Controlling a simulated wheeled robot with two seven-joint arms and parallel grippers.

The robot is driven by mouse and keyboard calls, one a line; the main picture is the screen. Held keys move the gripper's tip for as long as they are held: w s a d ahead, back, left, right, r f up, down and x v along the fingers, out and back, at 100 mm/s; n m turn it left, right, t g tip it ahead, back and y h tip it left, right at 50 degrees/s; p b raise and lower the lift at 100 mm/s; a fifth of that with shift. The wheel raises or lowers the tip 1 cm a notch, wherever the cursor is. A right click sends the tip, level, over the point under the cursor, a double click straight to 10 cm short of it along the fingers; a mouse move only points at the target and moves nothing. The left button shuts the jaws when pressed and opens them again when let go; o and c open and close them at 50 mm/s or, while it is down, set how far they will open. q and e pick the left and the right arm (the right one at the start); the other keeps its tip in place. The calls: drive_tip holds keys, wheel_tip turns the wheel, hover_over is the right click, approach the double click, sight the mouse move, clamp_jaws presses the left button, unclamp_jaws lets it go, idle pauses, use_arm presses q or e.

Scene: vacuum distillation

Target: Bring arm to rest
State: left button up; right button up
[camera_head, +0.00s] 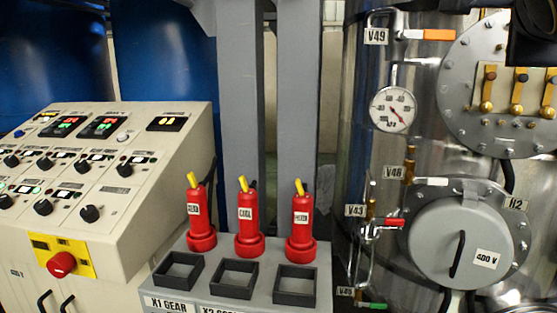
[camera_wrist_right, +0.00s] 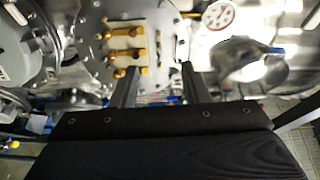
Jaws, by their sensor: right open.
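My right gripper (camera_wrist_right: 159,72) shows in the right wrist view with its two dark fingers apart and nothing between them. Beyond the fingers is a round metal flange (camera_wrist_right: 98,62) with brass fittings (camera_wrist_right: 127,40); I cannot tell the distance to it. In the head view a dark shape (camera_head: 535,35) at the upper right corner may be part of my right arm, and it covers part of the flange there. My left gripper is in neither view.
A control panel (camera_head: 150,125) with a red stop button (camera_head: 62,264) stands at left. Three red plugs (camera_head: 248,232) stand on a grey box behind square black frames (camera_head: 235,279). A steel vessel with a gauge (camera_head: 393,109), valves and a round hatch (camera_head: 435,240) is at right.

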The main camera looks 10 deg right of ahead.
drive_tip(key=w+a+f+n+g+y, duration=0.15)
drive_tip(key=a+f+n+y, duration=0.25)
drive_tip(key=f+n, duration=0.7)
drive_tip(key=a+f+n+g+y, duration=0.25)
drive_tip(key=f+n+y, duration=0.2)
drive_tip(key=f, duration=1.25)
drive_tip(key=s+a+f+n+g+y, duration=0.1)
drive_tip(key=s+a+f+n+y, duration=0.1)
drive_tip(key=f, duration=0.7)
drive_tip(key=s+a+f+n+g+y+p, duration=0.1)
drive_tip(key=s+a+f+n+y, duration=0.1)
drive_tip(key=s+a+f, duration=0.3)
drive_tip(key=s+a+f+n+g+y, duration=0.2)
drive_tip(key=s+f, duration=0.4)
drive_tip(key=f, duration=0.6)
drive_tip(key=shift+a+f+n, duration=0.35)
drive_tip(key=shift+a+n, duration=0.5)
drive_tip(key=shift+n, duration=0.1)
drive_tip(key=shift+s+y, duration=0.15)
drive_tip(key=shift+y, duration=0.1)
